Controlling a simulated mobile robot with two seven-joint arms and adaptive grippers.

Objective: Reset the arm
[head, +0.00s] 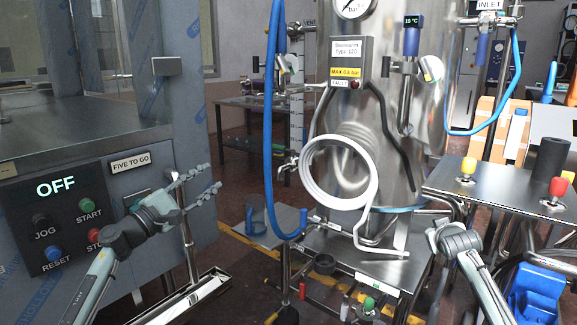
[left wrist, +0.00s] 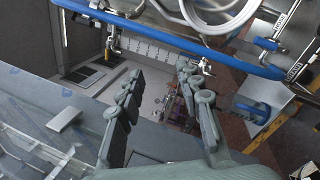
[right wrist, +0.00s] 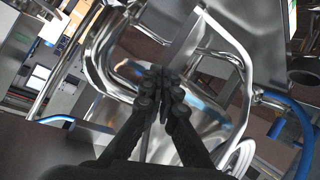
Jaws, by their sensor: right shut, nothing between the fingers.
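My left gripper (head: 210,178) is raised in front of the grey control cabinet (head: 95,180), at the right end of its button panel. Its two fingers are spread with nothing between them, as the left wrist view (left wrist: 160,76) also shows.
The panel bears a lit OFF sign (head: 56,187) and several buttons. A steel tank (head: 385,100) with a white coiled hose (head: 313,165) stands in the middle. A blue hose (head: 268,130) hangs between the cabinet and the tank.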

